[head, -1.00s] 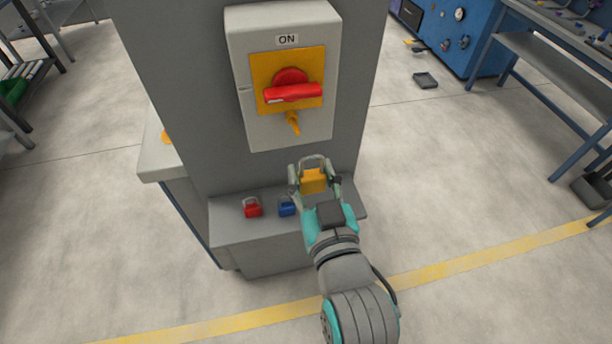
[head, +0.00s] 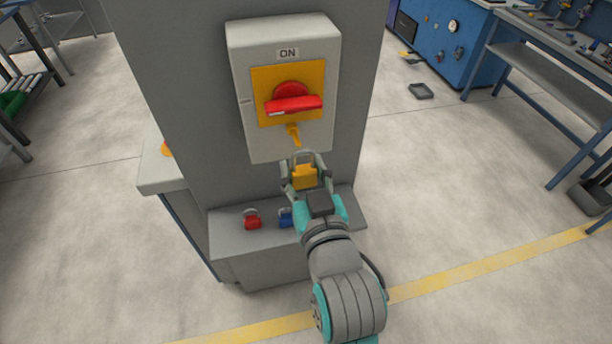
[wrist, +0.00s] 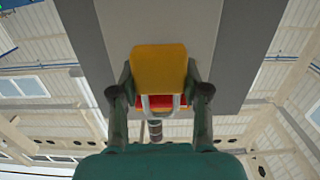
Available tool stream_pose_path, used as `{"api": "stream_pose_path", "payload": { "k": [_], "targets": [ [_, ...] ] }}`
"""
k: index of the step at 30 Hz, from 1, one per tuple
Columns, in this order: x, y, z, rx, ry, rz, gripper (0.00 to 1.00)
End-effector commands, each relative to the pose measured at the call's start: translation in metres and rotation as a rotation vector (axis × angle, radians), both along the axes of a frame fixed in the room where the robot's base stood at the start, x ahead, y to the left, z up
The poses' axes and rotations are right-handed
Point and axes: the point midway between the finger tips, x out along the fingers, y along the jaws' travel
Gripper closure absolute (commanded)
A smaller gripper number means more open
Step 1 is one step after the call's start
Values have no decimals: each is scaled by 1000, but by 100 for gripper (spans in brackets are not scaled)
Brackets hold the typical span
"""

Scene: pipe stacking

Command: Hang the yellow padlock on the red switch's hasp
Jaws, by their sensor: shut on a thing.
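The yellow padlock (head: 304,177) is held between the fingers of my gripper (head: 305,172), with its grey shackle upward. In the wrist view the padlock body (wrist: 159,72) sits between both fingertips (wrist: 159,85). The red switch (head: 292,104) is on a yellow plate on a light grey box marked ON, its handle lying crosswise. The yellow hasp (head: 294,135) hangs below the handle. In the head view the shackle is just below the hasp, near the box's lower edge; I see no link between them. The hasp's hole is too small to make out.
A red padlock (head: 252,219) and a blue padlock (head: 286,217) sit on the grey ledge (head: 232,246) under the switch box. A grey column (head: 190,120) stands behind. A blue workbench (head: 540,70) is at the right, with open floor between.

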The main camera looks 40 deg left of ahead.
Motion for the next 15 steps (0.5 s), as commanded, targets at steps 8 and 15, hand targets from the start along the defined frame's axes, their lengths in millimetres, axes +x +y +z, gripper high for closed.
{"api": "stream_pose_path", "payload": {
  "k": [8,15],
  "targets": [
    [11,13,-1,1,-1,0,91],
    [20,24,-3,0,0,0,91]
  ]
}}
